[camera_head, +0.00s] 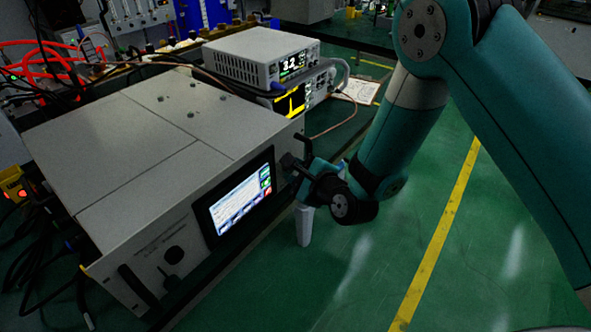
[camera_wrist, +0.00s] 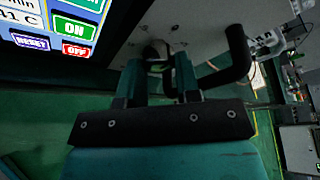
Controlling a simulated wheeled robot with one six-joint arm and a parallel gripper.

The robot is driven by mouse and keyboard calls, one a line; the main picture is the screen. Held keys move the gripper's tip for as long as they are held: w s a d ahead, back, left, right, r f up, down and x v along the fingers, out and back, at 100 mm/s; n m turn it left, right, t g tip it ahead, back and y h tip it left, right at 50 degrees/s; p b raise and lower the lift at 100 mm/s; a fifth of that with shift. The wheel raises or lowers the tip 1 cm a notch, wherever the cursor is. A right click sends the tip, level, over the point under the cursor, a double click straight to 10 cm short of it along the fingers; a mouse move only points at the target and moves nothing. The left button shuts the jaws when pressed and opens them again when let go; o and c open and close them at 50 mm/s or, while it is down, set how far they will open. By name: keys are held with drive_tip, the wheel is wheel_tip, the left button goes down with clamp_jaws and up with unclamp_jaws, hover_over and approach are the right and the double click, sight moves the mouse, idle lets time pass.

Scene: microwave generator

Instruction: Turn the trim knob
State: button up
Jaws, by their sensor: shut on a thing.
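The microwave generator (camera_head: 130,150) is a large grey box with a lit touchscreen (camera_head: 240,202) on its front panel. My gripper (camera_head: 293,168) is at the right end of that panel, right of the screen. In the wrist view, the two teal fingers of my gripper (camera_wrist: 158,68) reach to the panel and are shut on a small dark round knob (camera_wrist: 156,50), which appears to be the trim knob. The fingers hide its sides, and no pointer or mark is readable. In the head view my gripper hides most of the knob.
A black handle (camera_wrist: 240,55) stands out from the panel just right of my fingers in the wrist view. The screen (camera_wrist: 60,25) is close on the left. A white instrument (camera_head: 262,55) stands behind the generator. Green floor (camera_head: 430,220) is open at the right.

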drive_tip(key=shift+r+n+t+p, duration=0.15)
drive_tip(key=shift+n+t+p, duration=0.2)
drive_tip(key=shift+p, duration=0.85)
drive_tip(key=shift+n+p, duration=0.35)
drive_tip(key=shift+p, duration=0.25)
drive_tip(key=n+t+b, duration=0.1)
drive_tip(key=n, duration=0.2)
drive_tip(key=f+n+t+b, duration=0.1)
drive_tip(key=n+t+b, duration=0.1)
drive_tip(key=n, duration=0.1)
drive_tip(key=shift+f+b, duration=0.15)
drive_tip(key=shift+b, duration=0.15)
drive_tip(key=shift+r+n+t+y+b, duration=0.1)
drive_tip(key=shift+n+t+y+b, duration=0.4)
drive_tip(key=shift+n+b, duration=1.15)
drive_tip(key=shift+r+n+t+y+b, duration=0.1)
drive_tip(key=shift+n+t+y+b, duration=0.35)
drive_tip(key=shift+n+b, duration=1.15)
drive_tip(key=shift+m+b, duration=0.25)
drive_tip(key=shift+b, duration=0.15)
